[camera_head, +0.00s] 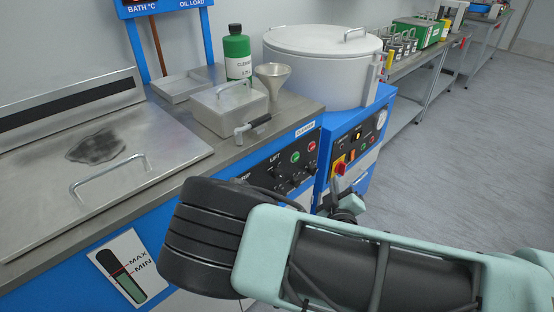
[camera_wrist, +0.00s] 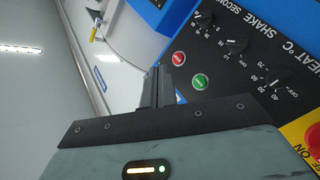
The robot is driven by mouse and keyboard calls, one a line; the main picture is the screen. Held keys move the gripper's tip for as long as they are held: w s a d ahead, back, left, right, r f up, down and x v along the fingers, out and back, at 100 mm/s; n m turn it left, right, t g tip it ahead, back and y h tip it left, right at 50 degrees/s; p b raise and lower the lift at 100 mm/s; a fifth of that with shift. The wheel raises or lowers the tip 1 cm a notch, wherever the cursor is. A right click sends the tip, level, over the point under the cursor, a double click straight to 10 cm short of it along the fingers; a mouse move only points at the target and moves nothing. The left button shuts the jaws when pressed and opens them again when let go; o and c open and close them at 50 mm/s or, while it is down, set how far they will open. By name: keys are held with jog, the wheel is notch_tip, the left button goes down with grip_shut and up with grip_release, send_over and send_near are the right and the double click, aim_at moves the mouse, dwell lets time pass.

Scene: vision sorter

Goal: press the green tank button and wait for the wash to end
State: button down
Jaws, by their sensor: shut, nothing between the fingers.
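In the head view a green button (camera_head: 295,157) sits beside a red button (camera_head: 311,146) at the right end of the black control panel below the counter. The wrist view shows a green button (camera_wrist: 200,81) with a red one (camera_wrist: 179,58) up and left of it, on a dark panel with knobs. My gripper (camera_head: 336,186) is low in front of the blue machines, partly hidden by my arm. In the wrist view its dark fingers (camera_wrist: 158,82) are together and empty, left of the green button. Whether they touch anything cannot be told.
A lidded white drum (camera_head: 318,85) stands on the blue cabinet at right, with a red-and-yellow switch (camera_head: 340,167) on its front. A green bottle (camera_head: 237,55), a funnel (camera_head: 272,75) and a metal box (camera_head: 228,108) stand on the counter. The grey floor (camera_head: 460,150) at right is clear.

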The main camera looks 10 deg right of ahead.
aim_at(296, 157)
jog(key=shift+w+a+r+n+t+y, duration=0.25)
jog(key=shift+a+r+n+t+y, duration=0.2)
jog(key=shift+a, duration=0.2)
jog(key=shift+w+a, duration=0.1)
jog(key=w+a+b, duration=0.1)
jog(key=w+a, duration=0.4)
jog(key=w, duration=0.2)
jog(key=shift+b, duration=0.3)
jog(key=shift+w+a, duration=0.1)
dwell(1.7)
jog(key=shift+w+a, duration=0.1)
jog(key=shift+w, duration=0.1)
